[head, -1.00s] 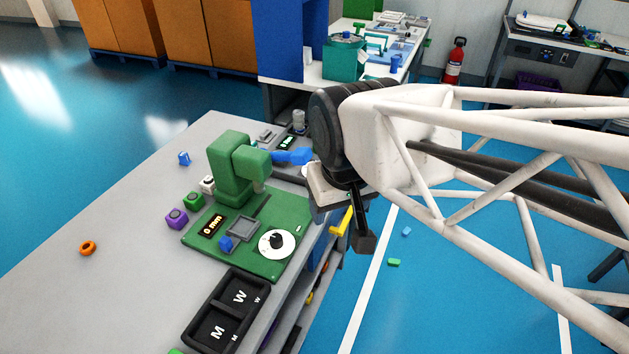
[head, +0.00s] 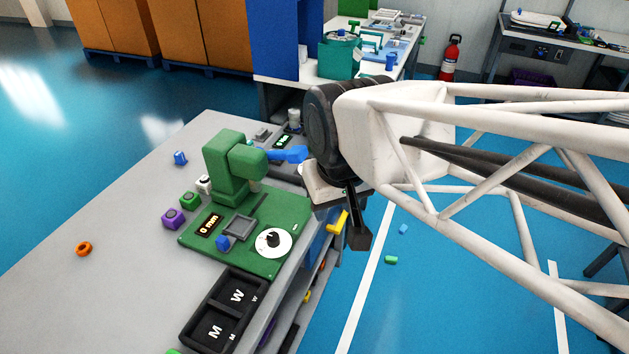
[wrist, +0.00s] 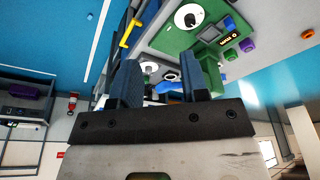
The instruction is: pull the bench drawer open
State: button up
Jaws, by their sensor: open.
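The bench drawer has a yellow handle (head: 338,222) on the bench's right side, below the top's edge. A blue front (head: 315,246) shows in part behind and below it. The handle also shows in the wrist view (wrist: 129,34), left of and beyond my fingers, apart from them. My gripper (wrist: 160,82) is open, with two dark blue fingers and no held object between them. I see no clear gap showing the drawer pulled out.
A green test fixture (head: 232,165) with a blue lever stands on the grey bench top (head: 130,230). A black two-slot tray (head: 222,310) lies nearer.

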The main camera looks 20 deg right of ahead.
jog(key=w+d+f+g+y, duration=0.2)
jog(key=w+f+g+y, duration=0.3)
jog(key=w+f, duration=0.55)
jog(key=m+t+y, duration=0.6)
jog(key=m+t, duration=0.3)
jog(key=t, duration=0.4)
send_near(345, 214)
jog(key=shift+w+a+f, duration=0.3)
jog(key=shift+w+f, duration=0.1)
jog(key=shift+w, duration=0.15)
jog(key=shift+w+a+f, duration=0.35)
jog(key=shift+w+f, duration=0.1)
jog(key=shift+w, duration=0.05)
jog(key=shift+w+a, duration=0.1)
jog(key=shift+x, duration=3.75)
jog(key=shift+w+r, duration=0.1)
jog(key=shift+r, duration=0.05)
jog(key=shift+c, duration=0.4)
grip_shut()
